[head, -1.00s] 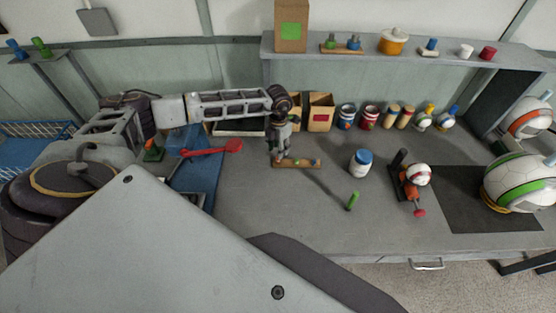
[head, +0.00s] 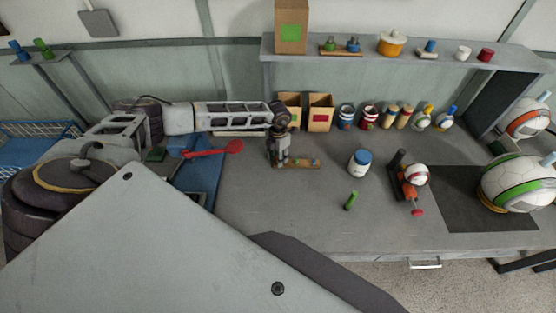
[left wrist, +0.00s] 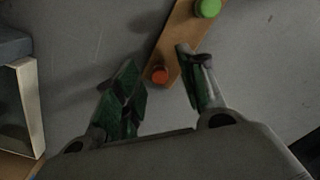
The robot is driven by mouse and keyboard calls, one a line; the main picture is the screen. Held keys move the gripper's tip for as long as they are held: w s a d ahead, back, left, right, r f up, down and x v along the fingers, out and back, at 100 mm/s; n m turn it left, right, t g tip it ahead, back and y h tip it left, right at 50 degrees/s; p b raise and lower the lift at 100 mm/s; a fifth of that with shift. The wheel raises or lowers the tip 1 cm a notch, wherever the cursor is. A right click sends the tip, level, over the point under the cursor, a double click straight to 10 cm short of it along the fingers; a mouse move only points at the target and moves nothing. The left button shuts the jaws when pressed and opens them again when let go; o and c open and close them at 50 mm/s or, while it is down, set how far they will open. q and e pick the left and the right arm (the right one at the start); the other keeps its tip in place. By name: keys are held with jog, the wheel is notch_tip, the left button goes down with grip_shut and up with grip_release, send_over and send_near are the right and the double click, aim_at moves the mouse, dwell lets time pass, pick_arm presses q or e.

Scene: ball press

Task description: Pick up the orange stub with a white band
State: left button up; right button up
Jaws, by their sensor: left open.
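In the left wrist view an orange stub (left wrist: 159,75) stands at the near end of a narrow wooden strip (left wrist: 176,45). It is seen from above, and I cannot make out a white band. A green stub (left wrist: 208,9) stands farther along the strip. My left gripper (left wrist: 157,67) is open, its green-padded fingers on either side of the orange stub, apart from it. In the head view my left gripper (head: 278,161) points down at the left end of the wooden strip (head: 308,166) and hides that end. My right gripper is not in view.
A white jar with blue lid (head: 360,163) and a green stub (head: 351,201) stand to the right. Behind are two brown boxes (head: 320,113) and several small jars. A red spoon (head: 215,149) lies left. The table front is clear.

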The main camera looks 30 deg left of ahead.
pick_arm(q)
jog(key=c, duration=0.9)
jog(key=shift+r, duration=0.15)
jog(key=shift+r+b, duration=0.85)
jog(key=shift+r, duration=4.05)
